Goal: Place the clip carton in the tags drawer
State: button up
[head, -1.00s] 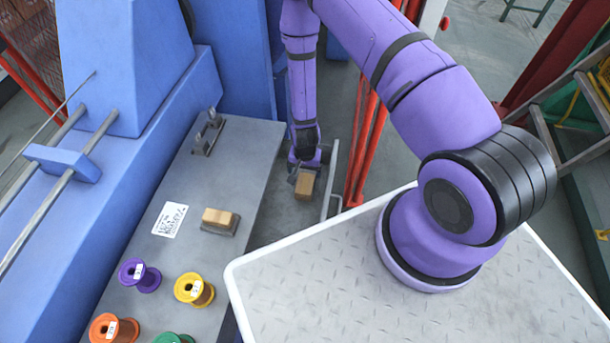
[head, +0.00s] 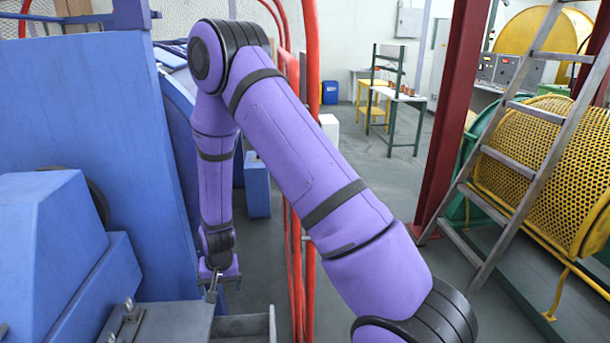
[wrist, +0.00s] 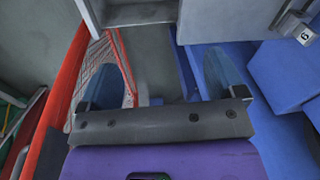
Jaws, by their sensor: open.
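My gripper (head: 215,283) is raised beside the blue machine, above and left of the grey open drawer (head: 245,326), of which only the top shows at the bottom of the head view. In the wrist view my gripper (wrist: 160,80) has its two fingers wide apart with nothing between them. A grey tray-like part lies ahead at the top of the wrist view; I cannot tell for sure that it is the drawer. The clip carton is not visible in either current view, and the drawer's inside is mostly out of frame.
A grey bench (head: 170,322) with a metal bracket lies at lower left beside the blue machine housing (head: 90,110). A ladder (head: 520,150) leans farther right. Open floor lies beyond the rails.

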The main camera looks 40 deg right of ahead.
jog(key=s+d+r+n+t, duration=0.1)
jog(key=s+r, duration=0.2)
jog(key=r, duration=1.1)
jog(key=s+d+r+n+t, duration=0.1)
jog(key=s+r+n, duration=0.15)
jog(key=r, duration=1.15)
jog(key=s+d+r+n+t, duration=0.1)
jog(key=s+r, duration=0.6)
jog(key=s, duration=0.4)
jog(key=s+d+r+n+t, duration=0.1)
jog(key=s+d+r, duration=0.1)
jog(key=s+r, duration=0.6)
jog(key=s, duration=0.4)
jog(key=shift+d+r+h, duration=0.2)
jog(key=shift+r+h, duration=0.05)
jog(key=shift+h, duration=0.05)
